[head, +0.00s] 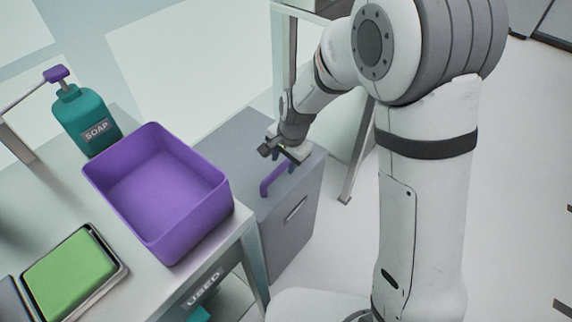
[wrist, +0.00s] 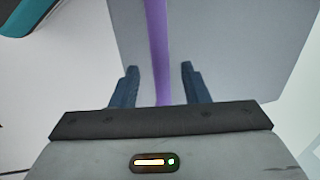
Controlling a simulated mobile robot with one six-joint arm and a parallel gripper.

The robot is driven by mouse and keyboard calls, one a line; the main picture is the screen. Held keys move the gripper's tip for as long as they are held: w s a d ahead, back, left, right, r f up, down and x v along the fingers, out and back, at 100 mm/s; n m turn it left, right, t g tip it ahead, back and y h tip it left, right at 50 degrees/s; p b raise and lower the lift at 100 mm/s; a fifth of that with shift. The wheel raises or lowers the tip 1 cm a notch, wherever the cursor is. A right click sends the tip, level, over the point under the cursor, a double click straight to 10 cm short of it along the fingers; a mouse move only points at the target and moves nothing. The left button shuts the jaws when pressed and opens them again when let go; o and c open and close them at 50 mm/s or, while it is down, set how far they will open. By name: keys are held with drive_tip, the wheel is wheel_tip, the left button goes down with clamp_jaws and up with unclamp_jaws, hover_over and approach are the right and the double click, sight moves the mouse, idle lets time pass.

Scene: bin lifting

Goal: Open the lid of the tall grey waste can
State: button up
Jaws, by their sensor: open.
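The tall grey waste can (head: 290,236) stands on the floor beside the table, with its flat grey lid (head: 236,152) closed on top. A purple bar handle (head: 272,182) is fixed to the lid. My gripper (head: 280,160) is just above the handle. In the wrist view, the purple handle (wrist: 158,45) runs between the two dark blue fingers of my gripper (wrist: 158,84). The fingers are apart, with a gap on each side of the handle. Part of the lid is hidden by my gripper in the head view.
The table (head: 60,180) at left holds a purple bin (head: 190,222), a teal soap bottle (head: 84,122) and a green block (head: 68,272) in a tray. The table's edge and leg stand close to the can's left side. Open floor lies to the right.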

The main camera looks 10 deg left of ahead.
drive_tip(key=shift+x, duration=0.9)
drive_tip(key=shift+c, duration=0.3)
clamp_jaws()
